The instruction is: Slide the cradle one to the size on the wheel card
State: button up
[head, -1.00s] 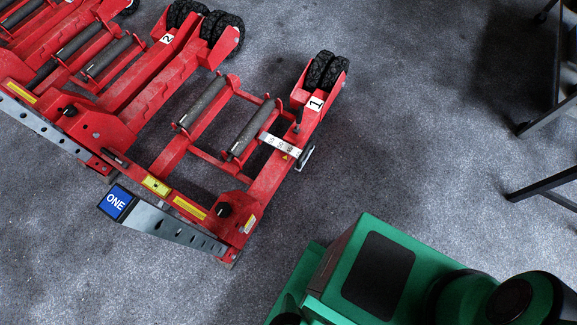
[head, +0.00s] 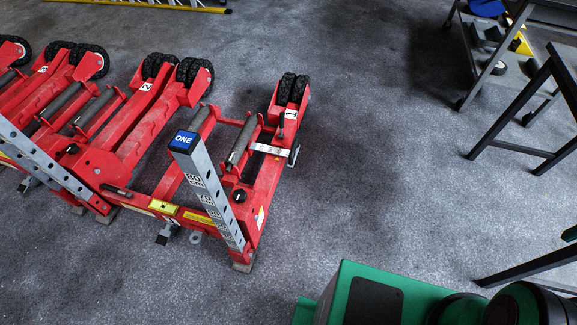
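Cradle one (head: 268,196) is a red trolley jack on the floor at centre left, with black twin wheels and a white "1" label (head: 290,114). Its upright silver post (head: 212,196) carries a printed scale and a blue "ONE" cap (head: 184,140). Grey rollers (head: 242,140) lie across its arms. A small silver marked plate (head: 268,149) sits on the right arm, with a dark handle (head: 293,155) at its end; its markings are too small to read. A black knob (head: 239,195) is near the post. No wheel card is recognisable. My gripper is not in view.
Cradle two (head: 125,140), also red and labelled "2", stands close on the left, with more red parts beyond. Black-legged furniture (head: 540,95) stands at the right. A yellow item (head: 150,4) lies at the top edge. The floor right of cradle one is clear.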

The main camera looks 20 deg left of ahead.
aim_at(232, 178)
jog(key=k, duration=0.4)
jog(key=u, duration=1.25)
jog(key=i, duration=0.95)
